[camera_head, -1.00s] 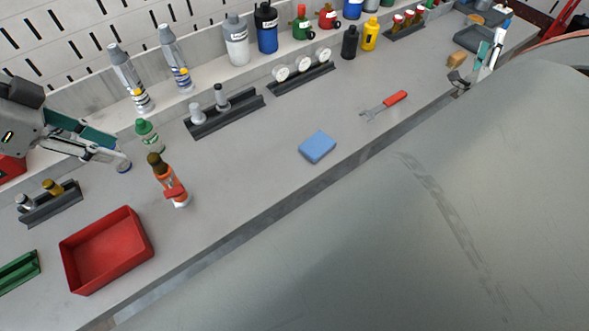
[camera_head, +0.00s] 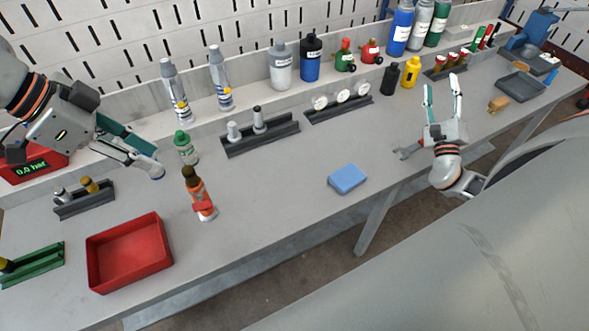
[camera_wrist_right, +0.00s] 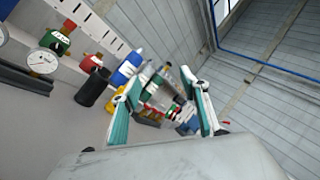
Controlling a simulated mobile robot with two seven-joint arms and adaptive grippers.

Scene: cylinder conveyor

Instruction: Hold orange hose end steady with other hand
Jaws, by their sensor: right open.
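No hose can be made out. The only orange item near a gripper is an upright orange bottle-like container (camera_head: 199,196) with a dark brown top and a red piece around it, left of centre on the bench. My left gripper (camera_head: 156,162) hangs to its left, apart from it. Its fingers come close together at the tips, beside a small blue-edged piece. Whether they grip it is unclear. My right gripper (camera_head: 442,88) is open and empty over the right part of the bench, far from the orange container. In the right wrist view its fingers (camera_wrist_right: 160,100) stand apart.
A blue sponge-like block (camera_head: 347,179) lies mid-bench. A wrench (camera_head: 407,152) is partly hidden by my right arm. Bottles and gauges line the back; the centre is fairly clear.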

